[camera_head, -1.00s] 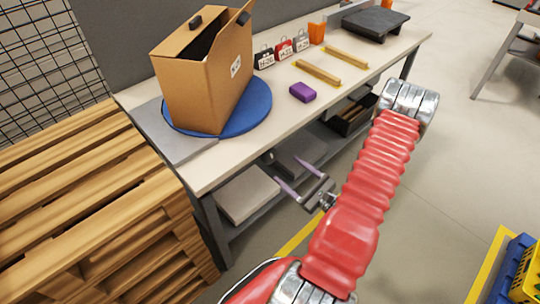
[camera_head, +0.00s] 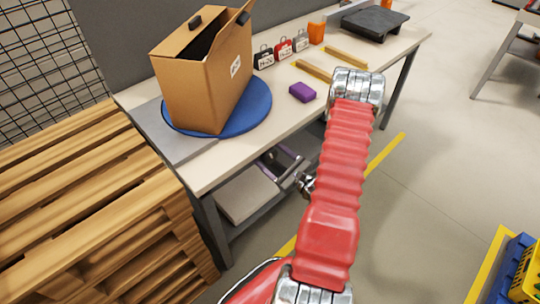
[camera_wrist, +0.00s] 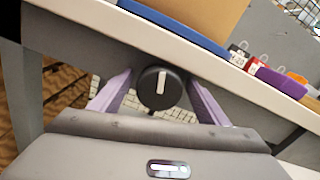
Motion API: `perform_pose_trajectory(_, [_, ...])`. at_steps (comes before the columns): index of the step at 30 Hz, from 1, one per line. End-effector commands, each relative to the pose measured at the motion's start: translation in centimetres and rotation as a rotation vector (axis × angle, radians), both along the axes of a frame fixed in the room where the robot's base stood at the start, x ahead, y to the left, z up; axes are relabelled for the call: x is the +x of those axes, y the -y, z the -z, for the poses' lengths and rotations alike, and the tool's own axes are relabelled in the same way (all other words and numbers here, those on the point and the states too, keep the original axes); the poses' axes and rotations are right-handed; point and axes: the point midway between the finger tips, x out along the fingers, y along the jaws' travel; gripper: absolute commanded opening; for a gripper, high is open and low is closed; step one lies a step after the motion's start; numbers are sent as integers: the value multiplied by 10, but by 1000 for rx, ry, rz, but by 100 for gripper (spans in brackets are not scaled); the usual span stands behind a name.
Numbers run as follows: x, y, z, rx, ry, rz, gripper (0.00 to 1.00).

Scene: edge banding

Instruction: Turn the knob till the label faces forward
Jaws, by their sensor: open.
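A tall open cardboard box (camera_head: 200,90) stands on a round blue turntable (camera_head: 258,108) at the left part of the bench. Its white label (camera_head: 235,66) is on the right-hand face in the head view. The round black knob (camera_wrist: 160,98) with a white pointer line is on the bench's front, below the turntable, in the wrist view; the line stands nearly upright. My gripper (camera_wrist: 158,80) is open, with one purple finger on each side of the knob. I cannot tell whether they touch it. The head view shows my gripper (camera_head: 280,160) partly, below the bench edge; the knob is hidden there.
The bench (camera_head: 222,172) also holds a purple block (camera_head: 302,92), several small tags with numbers, yellow-brown strips (camera_head: 314,70), an orange cup (camera_head: 316,33) and a dark plate (camera_head: 375,22). Wooden pallets (camera_head: 90,200) stand close at the left.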

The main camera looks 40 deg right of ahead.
Motion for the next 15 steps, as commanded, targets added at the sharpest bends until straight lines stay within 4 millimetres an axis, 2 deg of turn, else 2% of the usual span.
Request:
perform_pose_trajectory(10, [2,0,0,0,0,0,69])
perform_pose_trajectory(15, [2,0,0,0,0,-1,57])
